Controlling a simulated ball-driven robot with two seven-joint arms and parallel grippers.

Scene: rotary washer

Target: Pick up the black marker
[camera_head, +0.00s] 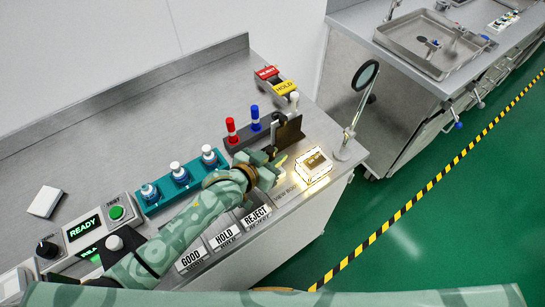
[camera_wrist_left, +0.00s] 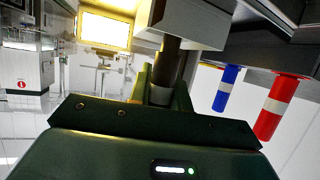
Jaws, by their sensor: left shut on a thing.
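The black marker (camera_wrist_left: 168,62) shows in the left wrist view as a dark cylinder with a pale band, between the fingers. My left gripper (camera_head: 275,160) is shut on it, beside the dark marker holder (camera_head: 239,142). In the head view I cannot make the black marker out behind the gripper. A red marker (camera_head: 231,131) and a blue marker (camera_head: 255,116) stand upright in the holder. They also show inverted in the left wrist view, red (camera_wrist_left: 274,108) and blue (camera_wrist_left: 227,88). My right gripper is out of view.
A teal rack (camera_head: 180,184) with several white-capped vials lies under and left of my left arm. A lit view box (camera_head: 313,167) and a magnifier (camera_head: 365,76) stand to the right. The bench's back left is clear.

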